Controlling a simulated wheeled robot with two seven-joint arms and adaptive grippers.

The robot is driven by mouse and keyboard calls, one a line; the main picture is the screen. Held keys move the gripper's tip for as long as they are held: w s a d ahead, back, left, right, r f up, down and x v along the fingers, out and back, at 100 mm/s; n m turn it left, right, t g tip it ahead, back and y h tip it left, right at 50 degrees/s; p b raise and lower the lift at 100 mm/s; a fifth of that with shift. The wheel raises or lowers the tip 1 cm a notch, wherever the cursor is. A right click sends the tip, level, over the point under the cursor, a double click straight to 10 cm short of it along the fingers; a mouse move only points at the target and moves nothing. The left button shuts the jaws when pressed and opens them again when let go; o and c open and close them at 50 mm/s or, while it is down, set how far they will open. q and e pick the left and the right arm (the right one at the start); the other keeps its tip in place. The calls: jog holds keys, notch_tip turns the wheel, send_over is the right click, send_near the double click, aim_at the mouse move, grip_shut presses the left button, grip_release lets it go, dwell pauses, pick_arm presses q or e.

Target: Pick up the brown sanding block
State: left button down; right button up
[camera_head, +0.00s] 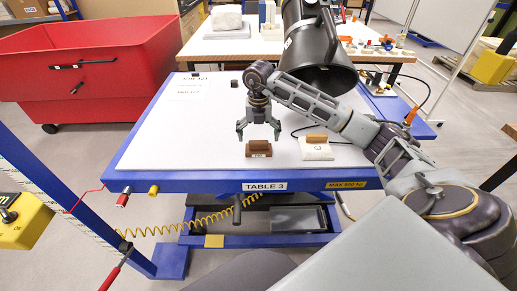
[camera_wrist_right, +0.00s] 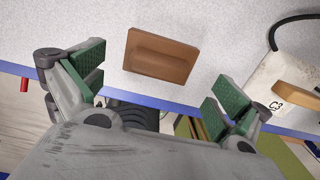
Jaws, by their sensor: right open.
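The brown sanding block (camera_head: 258,149) lies on the white table top near its front edge. In the right wrist view the sanding block (camera_wrist_right: 161,56) lies flat, ahead of the fingertips and between their lines. My right gripper (camera_head: 258,128) hangs above and just behind the block in the head view, fingers pointing down and spread. In the right wrist view both green-padded fingers of the right gripper (camera_wrist_right: 162,77) are apart with nothing between them. My left gripper is not in view.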

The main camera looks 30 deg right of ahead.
aim_at(259, 141)
jog(key=shift+f, duration=0.95)
jog(key=shift+f+p, duration=0.3)
jog(key=shift+f, duration=1.35)
jog(key=shift+c, duration=0.9)
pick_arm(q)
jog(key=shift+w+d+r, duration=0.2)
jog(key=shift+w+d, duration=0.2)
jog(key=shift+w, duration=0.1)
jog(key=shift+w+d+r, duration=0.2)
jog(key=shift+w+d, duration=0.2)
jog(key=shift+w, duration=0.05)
pick_arm(e)
jog(key=c, duration=0.9)
